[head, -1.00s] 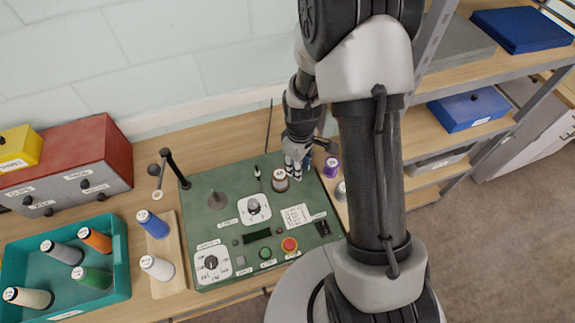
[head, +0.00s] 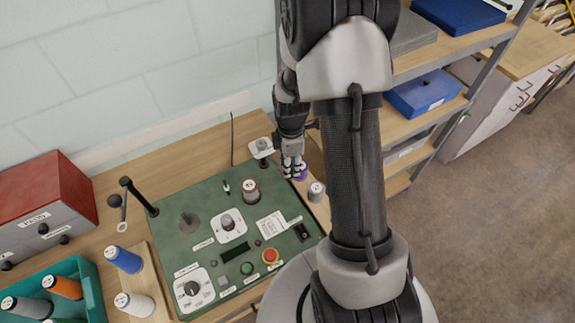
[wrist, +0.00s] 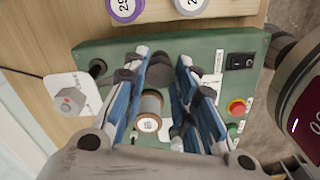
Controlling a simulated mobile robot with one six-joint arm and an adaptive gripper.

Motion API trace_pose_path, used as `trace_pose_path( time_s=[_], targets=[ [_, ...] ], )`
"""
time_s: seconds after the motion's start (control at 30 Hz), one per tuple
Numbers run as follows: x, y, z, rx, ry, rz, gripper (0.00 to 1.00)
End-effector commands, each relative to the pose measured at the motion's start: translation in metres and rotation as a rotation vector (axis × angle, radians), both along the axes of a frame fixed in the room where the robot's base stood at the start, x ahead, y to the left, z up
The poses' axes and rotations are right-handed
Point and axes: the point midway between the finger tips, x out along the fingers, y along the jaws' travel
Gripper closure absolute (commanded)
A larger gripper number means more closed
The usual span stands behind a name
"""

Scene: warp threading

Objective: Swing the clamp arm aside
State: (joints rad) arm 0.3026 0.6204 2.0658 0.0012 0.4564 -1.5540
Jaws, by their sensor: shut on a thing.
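My gripper (head: 292,172) is at the right side of the green panel (head: 175,250), just in front of a purple spool. In the wrist view its blue-padded fingers (wrist: 172,75) stand close around a small dark grey piece (wrist: 160,71), which I take for the knob of the clamp arm. The rest of the clamp arm is mostly hidden by the fingers. A brown spool (head: 250,190) stands upright on the panel, to the left of my gripper; it also shows between the fingers, farther down, in the wrist view (wrist: 149,108).
A purple spool (wrist: 123,8) and a whitish spool (head: 316,191) stand beside the panel's right edge. A white plate with a grey knob (head: 262,147) lies behind. A black post (head: 140,197) rises at the panel's left. A teal tray (head: 92,290) holds spools.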

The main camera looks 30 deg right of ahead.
Motion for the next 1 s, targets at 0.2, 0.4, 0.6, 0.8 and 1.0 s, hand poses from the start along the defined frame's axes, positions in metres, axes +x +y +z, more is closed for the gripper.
trace_pose_path(
  time_s=[0.2,0.4,0.6,0.8,1.0],
  targets=[
    [0.0009,-0.0015,0.0002,-0.002,-0.002,0.012,1.0],
    [0.0011,-0.0017,0.0003,-0.002,-0.003,0.012,1.0],
    [0.0011,-0.0017,0.0003,-0.002,-0.003,0.011,0.63],
    [0.0008,-0.0014,0.0001,-0.002,-0.002,0.01,0.53],
    [0.0006,-0.0013,0.0001,-0.001,-0.001,0.009,0.53]
  ],
)
